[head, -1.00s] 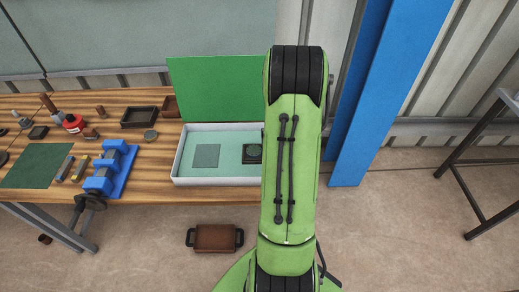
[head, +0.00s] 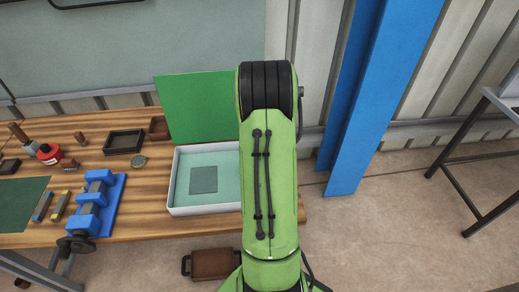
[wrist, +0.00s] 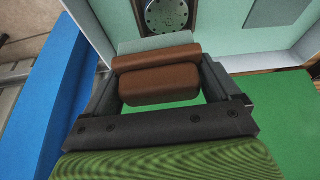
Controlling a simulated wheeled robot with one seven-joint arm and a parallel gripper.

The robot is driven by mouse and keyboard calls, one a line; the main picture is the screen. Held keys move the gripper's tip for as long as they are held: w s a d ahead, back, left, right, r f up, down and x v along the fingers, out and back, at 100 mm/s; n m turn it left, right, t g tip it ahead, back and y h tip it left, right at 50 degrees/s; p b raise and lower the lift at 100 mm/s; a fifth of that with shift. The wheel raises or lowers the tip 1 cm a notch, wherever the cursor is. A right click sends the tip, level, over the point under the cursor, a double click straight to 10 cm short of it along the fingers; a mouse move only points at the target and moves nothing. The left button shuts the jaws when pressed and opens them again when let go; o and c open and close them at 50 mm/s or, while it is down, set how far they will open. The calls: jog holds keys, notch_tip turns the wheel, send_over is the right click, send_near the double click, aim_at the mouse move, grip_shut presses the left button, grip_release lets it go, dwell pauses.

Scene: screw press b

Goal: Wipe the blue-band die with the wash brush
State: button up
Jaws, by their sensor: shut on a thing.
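I cannot see a blue band on that dark block. In the head view my arm hides it and my gripper. A grey bar with a blue mark (head: 43,206) lies on the left of the table.
A green panel (head: 195,105) stands behind the tray. A blue clamp-like fixture (head: 97,205), a black tray (head: 124,142) and a small round disc (head: 138,161) are on the wooden table. A blue post (head: 375,110) rises to the right.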

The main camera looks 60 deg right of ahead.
notch_tip(320, 180, down, 4)
jog(key=shift+s+r+b, duration=0.1)
jog(key=shift+b, duration=1.15)
jog(key=shift+w+a+b, duration=0.35)
jog(key=shift+w+a, duration=0.55)
jog(key=shift+w, duration=0.15)
jog(key=shift+w+a, duration=0.25)
jog(key=shift+a, duration=0.1)
jog(key=shift+f+b, duration=0.55)
jog(key=shift+b, duration=0.2)
jog(key=shift+s+d+f+b, duration=0.2)
jog(key=shift+s+d+b, duration=0.25)
jog(key=shift+s+d, duration=0.85)
jog(key=shift+s+a+r, duration=0.1)
